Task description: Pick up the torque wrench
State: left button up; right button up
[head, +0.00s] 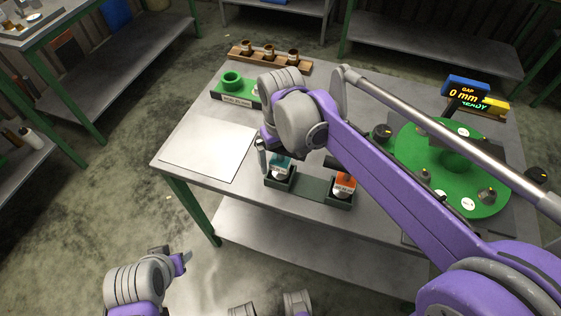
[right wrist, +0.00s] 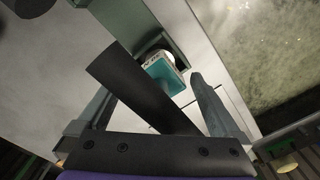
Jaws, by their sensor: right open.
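A teal piece with a white label (right wrist: 161,68) sits in a green tray in the right wrist view; it also shows in the head view (head: 280,168). A dark bar (right wrist: 140,88) crosses in front of it, slanting between my fingers. It may be the wrench handle; I cannot tell for certain. My right gripper (right wrist: 150,86) is open, with one finger on each side of the bar. In the head view my right gripper (head: 268,152) is just above the teal piece, partly hidden by its wrist. My left gripper (head: 183,262) is away from the table at lower left; its jaws are unclear.
An orange labelled piece (head: 344,182) stands at the tray's (head: 312,188) right end. A green round plate (head: 410,150) with dark knobs and a gap display (head: 466,92) is at right. A green block (head: 222,92) and wooden rack (head: 262,62) are behind. A pale sheet (head: 208,150) lies left.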

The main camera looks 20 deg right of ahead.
grip_shut()
dwell(0.5)
notch_tip(320, 180, up, 10)
jog(key=shift+p, duration=0.5)
